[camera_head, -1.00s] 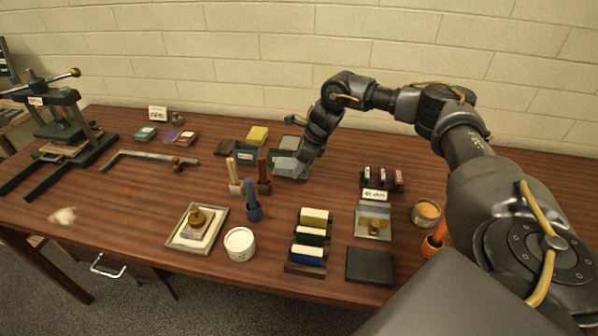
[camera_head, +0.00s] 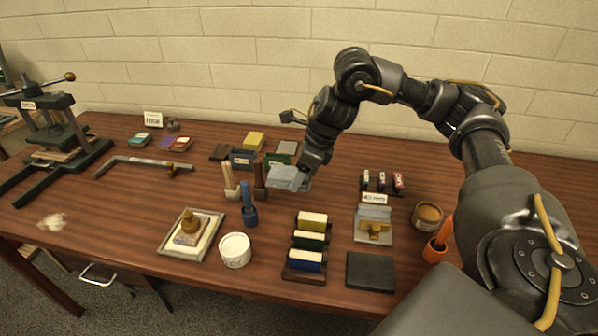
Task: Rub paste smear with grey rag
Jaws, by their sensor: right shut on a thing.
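The paste smear (camera_head: 53,221) is a whitish patch on the table near its front left edge, with nothing over it. My right gripper (camera_head: 291,181) is at the table's middle, behind the colored blocks, far to the right of the smear. It is shut on a pale grey thing (camera_head: 284,179) that looks like the grey rag; the fingertips are hard to make out. I cannot tell whether the rag touches the table. My left gripper is not in view.
Upright wooden and blue-handled tools (camera_head: 249,208) stand just left of the gripper. A framed tray (camera_head: 166,247) and a white tub (camera_head: 235,251) lie in front. A metal bar (camera_head: 130,161) and a press (camera_head: 45,122) are at left. The table around the smear is clear.

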